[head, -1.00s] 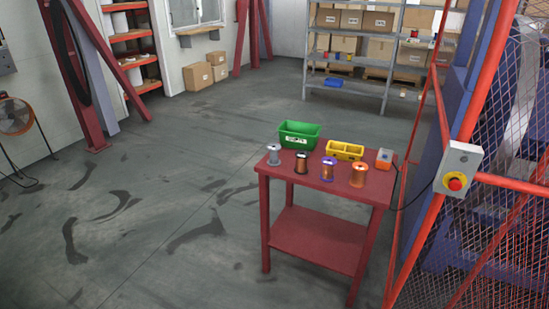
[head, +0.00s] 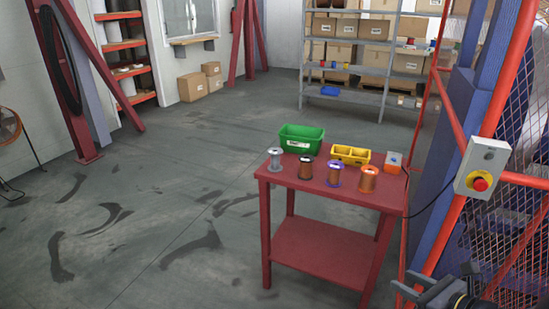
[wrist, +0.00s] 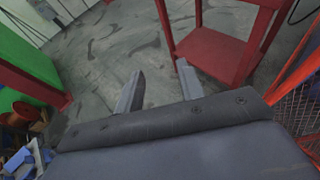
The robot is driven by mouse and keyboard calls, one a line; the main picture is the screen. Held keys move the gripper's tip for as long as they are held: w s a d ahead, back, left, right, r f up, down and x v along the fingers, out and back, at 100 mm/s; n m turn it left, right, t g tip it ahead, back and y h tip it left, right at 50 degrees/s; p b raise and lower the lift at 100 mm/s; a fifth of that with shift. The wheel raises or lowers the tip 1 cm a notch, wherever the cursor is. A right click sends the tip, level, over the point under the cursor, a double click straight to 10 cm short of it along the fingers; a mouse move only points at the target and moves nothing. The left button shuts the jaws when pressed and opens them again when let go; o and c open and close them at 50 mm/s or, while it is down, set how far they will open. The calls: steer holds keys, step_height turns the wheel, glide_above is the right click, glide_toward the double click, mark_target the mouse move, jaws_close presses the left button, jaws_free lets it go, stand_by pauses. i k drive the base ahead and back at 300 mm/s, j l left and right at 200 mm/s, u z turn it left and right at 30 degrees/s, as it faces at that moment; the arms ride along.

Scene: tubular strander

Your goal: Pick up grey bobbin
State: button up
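The grey bobbin (head: 275,159) stands upright at the left front corner of the red table (head: 325,238). A black bobbin with copper-coloured winding (head: 305,167), a purple bobbin (head: 334,173) and an orange bobbin (head: 368,179) stand in a row to its right. My gripper (wrist: 160,82) is open and empty in the wrist view, its two fingers apart. In the head view my arm's end (head: 440,292) shows at the bottom right, well away from the grey bobbin.
A green bin (head: 301,139), a yellow tray (head: 350,155) and an orange-and-grey box (head: 393,162) stand behind the bobbins. A red frame with mesh and a grey button box (head: 482,168) rises right of the table. The floor to the left is clear.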

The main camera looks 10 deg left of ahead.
mark_target(274, 167)
steer(key=i+j, duration=0.2)
steer(key=i+j+z, duration=0.1)
steer(key=i+j, duration=0.15)
steer(key=j, duration=0.15)
steer(key=i+j, duration=0.2)
steer(key=j, duration=0.15)
steer(key=i+j+z, duration=0.2)
steer(key=i+j, duration=0.2)
steer(key=j, duration=0.25)
steer(key=i+j, duration=0.2)
steer(key=j, duration=0.15)
steer(key=i+j+z, duration=0.1)
steer(key=j, duration=0.3)
steer(key=i+j, duration=0.25)
steer(key=j+z, duration=0.05)
steer(key=j, duration=0.05)
